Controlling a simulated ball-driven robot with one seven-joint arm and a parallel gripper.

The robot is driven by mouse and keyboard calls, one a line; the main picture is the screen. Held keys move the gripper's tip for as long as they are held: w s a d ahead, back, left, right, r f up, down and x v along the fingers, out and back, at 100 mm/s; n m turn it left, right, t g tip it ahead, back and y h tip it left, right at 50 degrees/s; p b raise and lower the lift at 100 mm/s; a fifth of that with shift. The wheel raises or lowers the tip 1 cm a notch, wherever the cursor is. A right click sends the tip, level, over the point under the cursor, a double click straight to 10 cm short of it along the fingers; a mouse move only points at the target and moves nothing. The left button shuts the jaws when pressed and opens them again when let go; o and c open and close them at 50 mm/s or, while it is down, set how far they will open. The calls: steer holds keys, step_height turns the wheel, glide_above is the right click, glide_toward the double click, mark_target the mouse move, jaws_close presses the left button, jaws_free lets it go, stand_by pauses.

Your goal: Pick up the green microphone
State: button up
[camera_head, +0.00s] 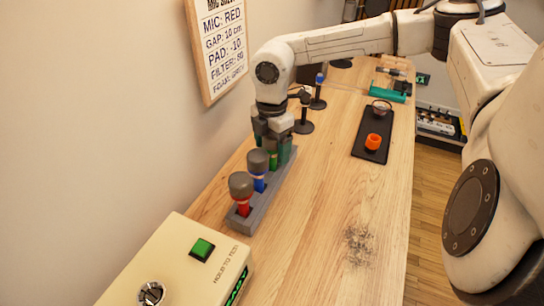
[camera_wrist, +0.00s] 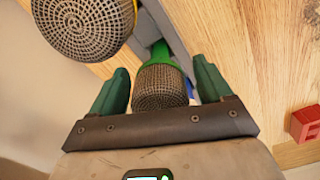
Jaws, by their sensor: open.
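The green microphone (camera_wrist: 161,82) stands in the grey rack (camera_head: 262,208), its mesh head towards the wrist camera and its green body going down into a slot. My gripper (camera_wrist: 160,68) is open, with one dark green finger on each side of the microphone's head. Gaps show on both sides. In the head view my gripper (camera_head: 274,146) comes down over the rack's far part and hides most of the green microphone (camera_head: 273,160).
The red microphone (camera_head: 241,188) and blue microphone (camera_head: 258,163) stand nearer in the rack. A mesh-headed microphone with a yellow band (camera_wrist: 82,22) is close beside my gripper. A cream box with a green button (camera_head: 202,249) is in front.

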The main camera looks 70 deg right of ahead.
steer(key=shift+c, duration=0.3)
steer(key=c, duration=1.2)
steer(key=shift+r, duration=0.1)
step_height(320, 180, up, 10)
steer(key=shift+b, duration=0.8)
